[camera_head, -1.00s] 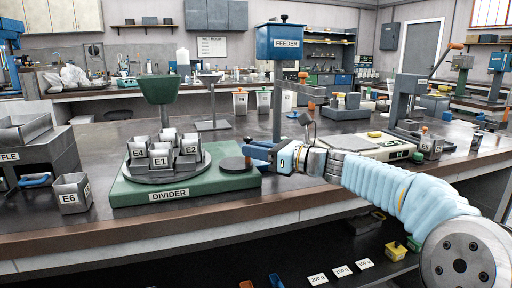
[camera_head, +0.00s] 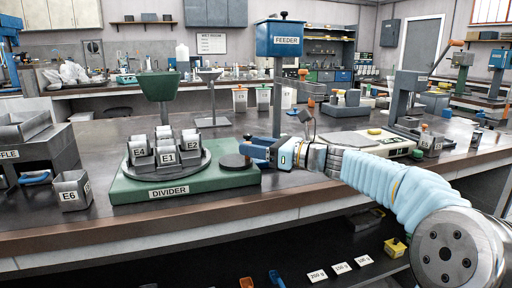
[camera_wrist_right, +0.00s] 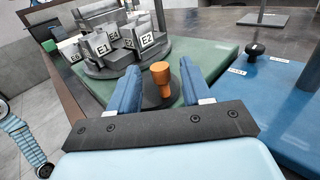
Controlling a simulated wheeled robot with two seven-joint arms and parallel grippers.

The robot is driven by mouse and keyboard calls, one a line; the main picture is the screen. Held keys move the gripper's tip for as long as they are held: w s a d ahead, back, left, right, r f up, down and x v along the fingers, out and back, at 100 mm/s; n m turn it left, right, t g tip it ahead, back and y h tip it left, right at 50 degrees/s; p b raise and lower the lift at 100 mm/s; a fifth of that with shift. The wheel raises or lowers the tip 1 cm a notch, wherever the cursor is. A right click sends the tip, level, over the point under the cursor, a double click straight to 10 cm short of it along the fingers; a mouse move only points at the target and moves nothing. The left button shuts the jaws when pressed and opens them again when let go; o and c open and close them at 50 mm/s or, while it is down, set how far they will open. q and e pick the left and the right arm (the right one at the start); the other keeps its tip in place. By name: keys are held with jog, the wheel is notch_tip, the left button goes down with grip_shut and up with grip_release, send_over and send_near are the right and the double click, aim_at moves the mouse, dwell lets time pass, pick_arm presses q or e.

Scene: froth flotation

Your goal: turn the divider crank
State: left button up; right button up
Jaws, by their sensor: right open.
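The divider is a green base (camera_head: 130,190) with a grey turntable (camera_head: 152,179) carrying labelled metal cups, E1 (camera_head: 167,159) at the front. Its crank is a dark disc (camera_head: 232,163) at the base's right end, with an upright orange knob (camera_wrist_right: 160,78). My right gripper (camera_head: 254,149) reaches in from the right over the crank. In the wrist view its blue fingers (camera_wrist_right: 159,84) are open, one on each side of the knob; I cannot tell whether they touch it. My left gripper is not in view.
The feeder (camera_head: 285,40) stands on a post behind my right gripper. A blue plate (camera_wrist_right: 285,115) with a black knob (camera_wrist_right: 256,50) lies right of the divider in the wrist view. Cup E6 (camera_head: 72,192) stands alone at left. Bare tabletop (camera_head: 330,195) lies in front of my right arm.

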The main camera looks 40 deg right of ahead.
jog(key=b+v, duration=0.1)
jog(key=v, duration=1.2)
jog(key=shift+s+d, duration=0.2)
jog(key=shift+s, duration=0.15)
jog(key=shift+c, duration=0.3)
